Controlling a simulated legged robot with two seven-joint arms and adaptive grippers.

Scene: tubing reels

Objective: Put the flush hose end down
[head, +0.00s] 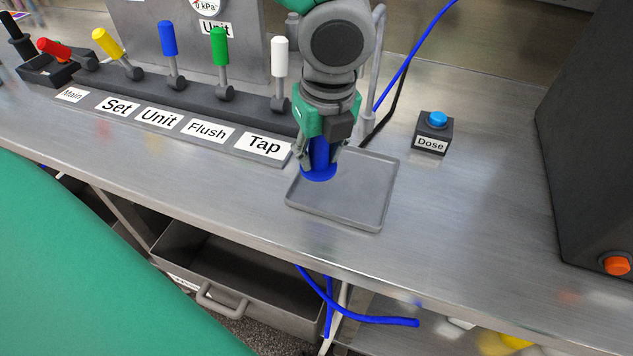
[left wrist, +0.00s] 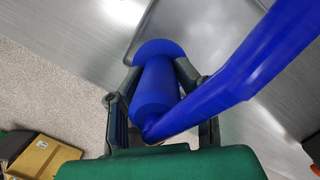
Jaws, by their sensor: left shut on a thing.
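My left gripper (head: 319,160) is shut on a blue hose end (head: 319,174), with its wide round flange pointing down. It holds the hose end over the left part of a shallow grey tray (head: 360,195) on the steel counter. I cannot tell whether the flange touches the tray. In the left wrist view the hose end (left wrist: 157,82) sits between the two fingers, and a thick blue hose (left wrist: 245,70) runs off to the upper right. My right gripper is not in view.
Left of the tray is a row of coloured levers with labels, the Tap label (head: 264,146) nearest. A Dose button box (head: 432,133) stands right of the tray, and a dark cabinet (head: 590,150) beyond it. An open drawer (head: 240,285) and blue tubing (head: 372,320) are below the counter.

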